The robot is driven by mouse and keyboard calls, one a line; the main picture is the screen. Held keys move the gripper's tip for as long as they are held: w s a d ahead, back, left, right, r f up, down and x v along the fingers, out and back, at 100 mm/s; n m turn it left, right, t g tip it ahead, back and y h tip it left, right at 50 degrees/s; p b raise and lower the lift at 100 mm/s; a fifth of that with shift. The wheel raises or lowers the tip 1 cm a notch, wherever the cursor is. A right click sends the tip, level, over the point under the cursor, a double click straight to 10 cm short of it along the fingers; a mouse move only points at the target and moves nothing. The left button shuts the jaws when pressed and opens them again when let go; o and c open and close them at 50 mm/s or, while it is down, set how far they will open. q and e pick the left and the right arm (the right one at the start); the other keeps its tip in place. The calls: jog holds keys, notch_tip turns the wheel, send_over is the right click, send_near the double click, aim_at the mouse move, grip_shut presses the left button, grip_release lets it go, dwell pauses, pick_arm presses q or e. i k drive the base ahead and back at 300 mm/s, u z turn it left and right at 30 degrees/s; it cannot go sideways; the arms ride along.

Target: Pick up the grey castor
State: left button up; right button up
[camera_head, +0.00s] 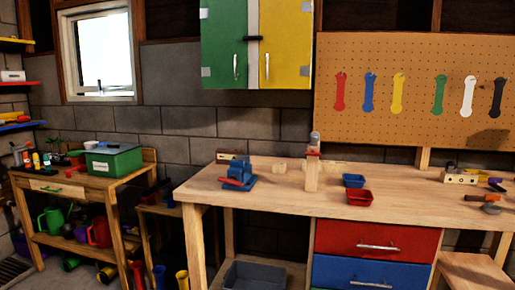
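A small grey rounded object (491,209) lies near the front edge at the right end of the wooden workbench. It could be the grey castor, but it is too small to tell for sure. Another grey piece, a rounded grey top (315,137), sits on an upright wooden post with a red band on the middle of the bench. Neither of my grippers is in view.
The workbench (420,198) also holds a blue vise (240,172), a blue bin (353,181), a red bin (359,198) and an orange-handled tool (474,198). A wooden stool (475,270) stands at front right. A potting table with a green box (113,160) stands left.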

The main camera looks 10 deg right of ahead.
aim_at(314, 136)
jog(key=u, duration=1.05)
jog(key=i, duration=1.65)
jog(key=z, duration=1.4)
jog(key=i, duration=0.7)
jog(key=z, duration=0.65)
